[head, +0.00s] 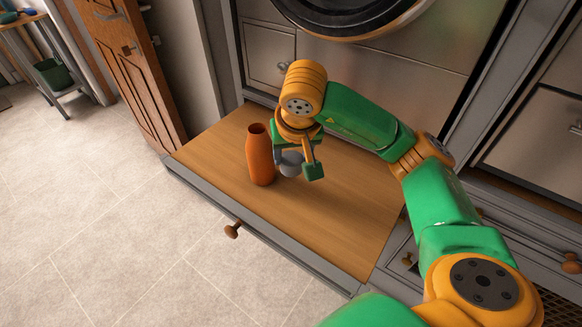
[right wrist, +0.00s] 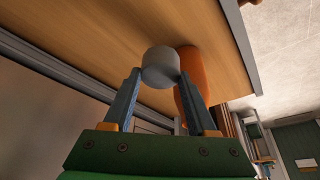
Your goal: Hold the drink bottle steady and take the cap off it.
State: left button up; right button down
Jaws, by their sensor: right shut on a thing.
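The orange drink bottle (head: 260,158) stands upright on the wooden bench top, its mouth open with no cap on it. In the right wrist view the bottle (right wrist: 188,78) is partly hidden behind the cap and a finger. My right gripper (head: 293,168) is shut on the grey cap (head: 291,163), just right of the bottle and low over the bench. In the right wrist view the cap (right wrist: 160,66) sits between the two fingertips. I cannot tell whether the cap touches the bench. My left gripper is in neither view.
The wooden bench top (head: 350,215) is clear to the right of the bottle. Its front has a round knob (head: 232,231). A washing machine (head: 350,12) and steel drawers stand behind. A wooden door (head: 128,65) is at the left, and tiled floor lies in front.

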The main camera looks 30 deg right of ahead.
aim_at(299, 153)
jog(key=w+d+f, duration=0.1)
jog(key=f, duration=0.1)
jog(key=w+d+f, duration=0.4)
jog(key=f, duration=0.1)
jog(key=shift+w+d+p, duration=0.2)
jog(key=shift+w+p, duration=0.05)
jog(key=shift+p, duration=0.1)
jog(key=f, duration=0.3)
jog(key=shift+w+d+f+p, duration=0.15)
jog(key=shift+w+f+p, duration=0.05)
jog(key=shift+f+p, duration=0.1)
jog(key=shift+r, duration=0.1)
jog(key=shift+c, duration=1)
grip_release()
